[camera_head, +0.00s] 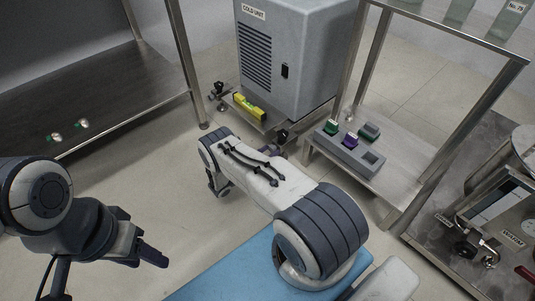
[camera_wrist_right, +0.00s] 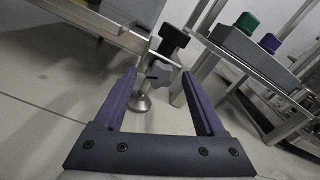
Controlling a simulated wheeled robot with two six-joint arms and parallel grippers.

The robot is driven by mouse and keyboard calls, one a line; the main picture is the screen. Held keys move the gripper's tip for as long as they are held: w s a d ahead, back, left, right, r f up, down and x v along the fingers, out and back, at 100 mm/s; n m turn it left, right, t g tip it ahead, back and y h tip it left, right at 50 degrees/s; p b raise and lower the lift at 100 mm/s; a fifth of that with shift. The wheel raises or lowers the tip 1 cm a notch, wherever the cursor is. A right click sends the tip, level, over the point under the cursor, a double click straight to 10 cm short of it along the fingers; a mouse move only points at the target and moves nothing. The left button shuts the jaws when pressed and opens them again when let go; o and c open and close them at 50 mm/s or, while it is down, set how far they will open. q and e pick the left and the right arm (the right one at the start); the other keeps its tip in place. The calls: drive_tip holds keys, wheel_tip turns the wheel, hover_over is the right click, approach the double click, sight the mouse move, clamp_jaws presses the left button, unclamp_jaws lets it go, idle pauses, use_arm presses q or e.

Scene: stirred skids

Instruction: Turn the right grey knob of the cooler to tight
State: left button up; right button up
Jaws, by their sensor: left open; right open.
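The cooler (camera_head: 300,65) is a grey cabinet labelled COLD UNIT, standing on a low metal frame. In the right wrist view, the grey knob (camera_wrist_right: 159,77) sits on a stem under the frame's corner, above a round metal foot (camera_wrist_right: 140,103). A black part (camera_wrist_right: 172,40) is just above it. My right gripper (camera_wrist_right: 158,76) is open and empty; the knob appears between its purple fingertips, seemingly just beyond them. In the head view my right forearm mostly hides this gripper and the knob. My left gripper (camera_head: 150,260) is at the lower left, away from the cooler; its opening is hard to see.
A yellow level (camera_head: 249,106) lies on the frame's front. A low metal stand (camera_head: 385,180) right of the cooler carries a grey block (camera_head: 349,155) with green and purple caps, close to my right gripper. A metal bench (camera_head: 90,95) is at left. Open floor lies in front.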

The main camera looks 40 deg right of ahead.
clamp_jaws()
drive_tip(key=shift+m, duration=0.4)
drive_tip(key=m, duration=0.4)
drive_tip(key=shift+m, duration=0.3)
drive_tip(key=m+p, duration=0.1)
drive_tip(key=m, duration=0.4)
drive_tip(key=shift+a+m, duration=0.1)
drive_tip(key=shift+m, duration=0.2)
drive_tip(key=m+p, duration=0.1)
drive_tip(key=m, duration=0.5)
drive_tip(key=shift+m+p, duration=0.55)
drive_tip(key=shift+m, duration=2.15)
